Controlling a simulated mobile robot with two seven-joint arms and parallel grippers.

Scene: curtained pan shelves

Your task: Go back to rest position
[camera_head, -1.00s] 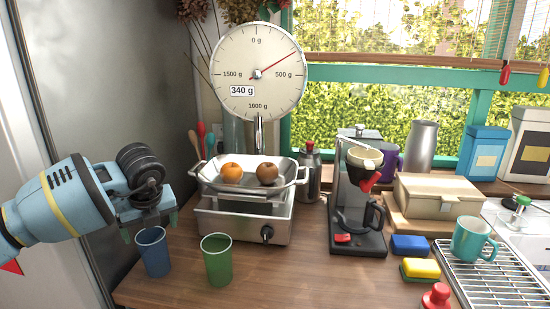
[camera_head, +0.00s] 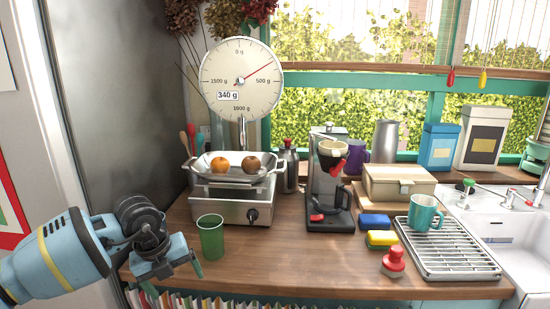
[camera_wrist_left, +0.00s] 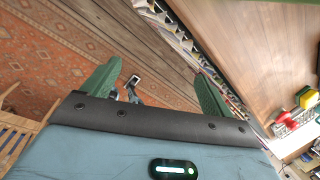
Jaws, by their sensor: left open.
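My left gripper (camera_head: 172,275) is open and empty in the head view, low at the left by the counter's front edge. In the left wrist view its two green fingers (camera_wrist_left: 158,72) are spread with nothing between them. A green cup (camera_head: 210,237) stands upright on the counter just right of the gripper, apart from it. My right gripper is in neither view.
A scale (camera_head: 231,201) holds two round fruits in its pan. A coffee maker (camera_head: 328,190), sponges (camera_head: 381,239), a red-knobbed item (camera_head: 393,262) and a drying rack (camera_head: 450,262) with a teal mug (camera_head: 425,213) stand rightward. A patterned rug (camera_wrist_left: 45,50) lies below.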

